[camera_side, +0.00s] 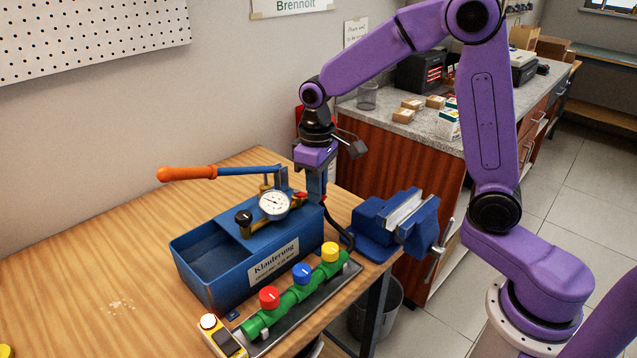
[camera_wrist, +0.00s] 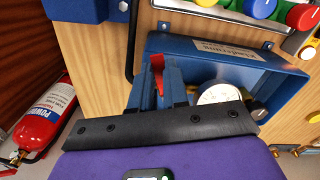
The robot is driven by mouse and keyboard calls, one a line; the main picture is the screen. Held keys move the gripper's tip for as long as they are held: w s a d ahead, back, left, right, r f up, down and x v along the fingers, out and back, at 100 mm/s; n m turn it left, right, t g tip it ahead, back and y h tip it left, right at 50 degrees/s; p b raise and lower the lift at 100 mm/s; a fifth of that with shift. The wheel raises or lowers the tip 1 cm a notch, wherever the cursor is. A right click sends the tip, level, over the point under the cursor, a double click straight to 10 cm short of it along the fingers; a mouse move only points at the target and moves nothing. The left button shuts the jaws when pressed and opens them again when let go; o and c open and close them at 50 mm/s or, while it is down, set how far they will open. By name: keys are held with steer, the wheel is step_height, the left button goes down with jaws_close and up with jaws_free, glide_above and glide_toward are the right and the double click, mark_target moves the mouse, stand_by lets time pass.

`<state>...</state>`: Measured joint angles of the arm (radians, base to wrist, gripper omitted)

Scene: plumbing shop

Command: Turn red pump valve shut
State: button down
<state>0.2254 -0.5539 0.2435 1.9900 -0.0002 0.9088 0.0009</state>
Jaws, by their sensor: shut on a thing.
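The blue test pump (camera_side: 222,262) stands on the wooden bench with an orange-ended lever (camera_side: 188,173) and a round dial gauge (camera_side: 274,204). Its small red valve handle (camera_side: 300,196) shows at the far right end of the tank. My gripper (camera_side: 316,198) points down there, its fingers blue. In the wrist view the red valve handle (camera_wrist: 157,63) sticks up between the two fingers of my gripper (camera_wrist: 156,80), which are shut on it. The fingers hide the lower part of the handle. A black knob (camera_side: 244,217) sits left of the gauge.
A green manifold (camera_side: 296,293) with red, blue and yellow knobs lies in front of the pump. A blue vise (camera_side: 392,220) stands close to the right, and a black hose (camera_side: 342,227) runs beside the fingers. The bench's left part is mostly clear.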

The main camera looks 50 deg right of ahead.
steer(key=shift+a+m, duration=0.4)
steer(key=shift+m, duration=0.5)
steer(key=shift+a+m, duration=0.35)
steer(key=shift+m, duration=0.55)
steer(key=shift+r, duration=0.1)
steer(key=c, duration=1.1)
jaws_free()
steer(key=shift+s, duration=0.1)
step_height(320, 180, up, 17)
steer(key=shift+r, duration=0.15)
steer(key=s+d+f+n, duration=0.1)
steer(key=s+f+n, duration=0.3)
steer(key=s, duration=0.5)
steer(key=s+d+f+n, duration=0.1)
steer(key=s+f+n, duration=0.3)
steer(key=s, duration=0.5)
steer(key=s+d+f+n, duration=0.1)
steer(key=s+f+n, duration=0.3)
steer(key=s+f, duration=0.3)
steer(key=shift+s+d+f, duration=0.2)
steer(key=shift+s, duration=0.35)
steer(key=shift+s+d+f, duration=0.15)
steer(key=shift+s, duration=0.35)
